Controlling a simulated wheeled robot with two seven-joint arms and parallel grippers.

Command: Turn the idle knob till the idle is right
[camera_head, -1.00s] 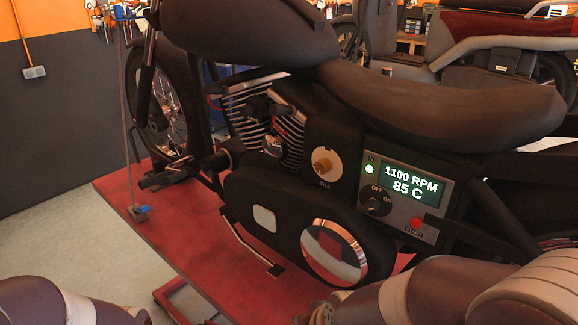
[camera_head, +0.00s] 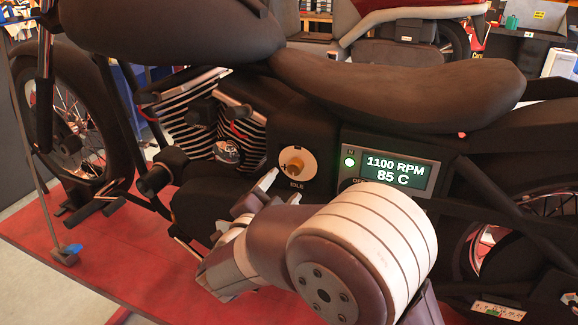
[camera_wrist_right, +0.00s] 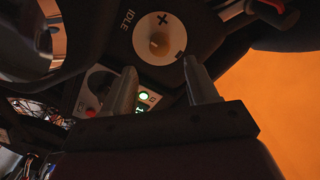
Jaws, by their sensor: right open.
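The brass idle knob (camera_head: 292,163) sits on a pale round dial marked IDLE on the motorcycle's dark side panel. In the right wrist view the knob (camera_wrist_right: 159,44) shows on its dial with plus and minus marks. The display (camera_head: 396,173) reads 1100 RPM and 85 C, with a green lamp (camera_head: 350,162) lit beside it. My right gripper (camera_head: 255,192) is open and empty, just below and left of the knob, apart from it. In the wrist view its two fingers (camera_wrist_right: 160,75) point toward the dial. My left gripper is out of view.
The motorcycle (camera_head: 390,85) stands on a red lift platform (camera_head: 95,250). My right forearm covers the start button and most of the switch below the display. The cylinder fins (camera_head: 190,105) are left of the knob. Another motorcycle stands behind.

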